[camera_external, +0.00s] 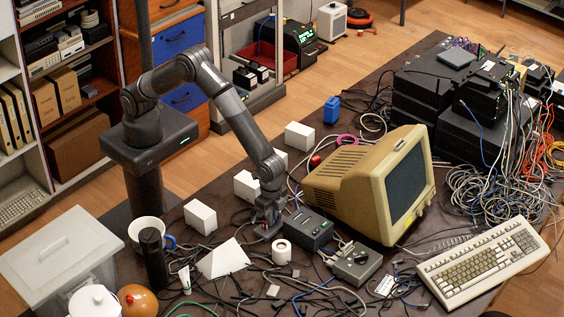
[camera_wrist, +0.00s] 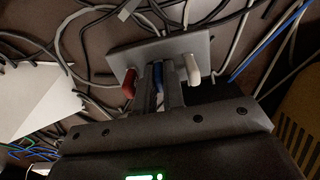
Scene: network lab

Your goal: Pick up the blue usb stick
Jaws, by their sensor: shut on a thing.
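In the wrist view my gripper (camera_wrist: 160,92) is shut on the blue usb stick (camera_wrist: 158,75), which shows as a narrow blue strip between the two dark fingers. The stick is at a flat grey block (camera_wrist: 145,52); I cannot tell whether it still touches it. A red stick (camera_wrist: 129,83) is at the block to the left of the fingers, and a white stick (camera_wrist: 193,69) to the right. In the external view my gripper (camera_external: 268,228) is low over the dark table, left of the black box. The blue stick cannot be made out there.
A black box (camera_external: 307,229) and a beige monitor (camera_external: 345,185) stand right of my gripper. A white tape roll (camera_external: 282,252) is just in front. White paper (camera_external: 223,259) lies to the left. White boxes (camera_external: 200,217) stand nearby. Loose cables cover much of the table.

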